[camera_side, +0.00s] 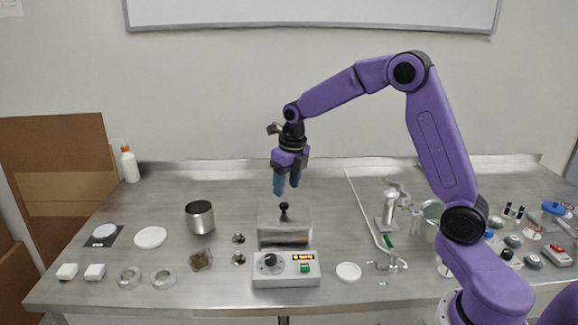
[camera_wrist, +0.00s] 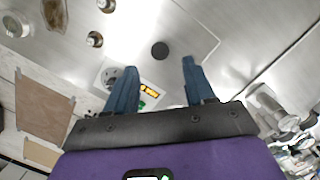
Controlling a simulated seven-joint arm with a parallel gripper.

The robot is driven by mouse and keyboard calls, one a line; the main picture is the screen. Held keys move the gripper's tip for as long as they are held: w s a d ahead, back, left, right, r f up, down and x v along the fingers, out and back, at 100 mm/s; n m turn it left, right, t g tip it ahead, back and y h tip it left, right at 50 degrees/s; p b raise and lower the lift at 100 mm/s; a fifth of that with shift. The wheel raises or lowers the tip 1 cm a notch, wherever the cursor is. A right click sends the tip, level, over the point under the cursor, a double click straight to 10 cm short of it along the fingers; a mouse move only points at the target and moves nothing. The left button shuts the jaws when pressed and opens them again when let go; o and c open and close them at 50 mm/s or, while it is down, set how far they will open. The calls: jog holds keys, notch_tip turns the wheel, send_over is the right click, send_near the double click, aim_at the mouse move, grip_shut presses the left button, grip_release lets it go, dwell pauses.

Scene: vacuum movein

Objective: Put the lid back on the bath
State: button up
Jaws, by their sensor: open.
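The bath (camera_side: 285,237) is a steel box behind a white control unit (camera_side: 286,270) with a dark dial, a lit yellow display and a green switch. A flat steel lid (camera_side: 300,214) with a black knob (camera_side: 284,211) appears to lie on top of the bath; I cannot tell whether it is fully seated. My gripper (camera_side: 287,187) points down above the knob, open and empty, with its blue fingers apart from it. In the wrist view, the knob (camera_wrist: 160,50) shows between and beyond the open fingers of my gripper (camera_wrist: 157,63).
Left of the bath are a steel pot (camera_side: 200,217), a white dish (camera_side: 150,238), glass dishes (camera_side: 130,277) and small metal cups (camera_side: 239,238). A thin rod (camera_side: 365,210) and a metal tap-like fixture (camera_side: 390,208) stand to the right. A white bottle (camera_side: 130,165) is at the back left.

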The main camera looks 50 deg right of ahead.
notch_tip(320, 180, up, 6)
jog(key=s+a+m+g, duration=0.1)
jog(key=s+a+m, duration=0.5)
jog(key=s, duration=0.3)
jog(key=s+a+m, duration=0.5)
jog(key=s+a, duration=0.1)
jog(key=s, duration=0.3)
jog(key=s+d+f+m, duration=0.1)
jog(key=s+f+m, duration=0.1)
jog(key=s+m, duration=0.4)
jog(key=s+d+f+m, duration=0.1)
jog(key=s+f+m, duration=0.1)
jog(key=s+m, duration=0.4)
jog(key=s, duration=0.5)
jog(key=shift+s+d+f+g, duration=0.2)
jog(key=shift+s+g, duration=0.1)
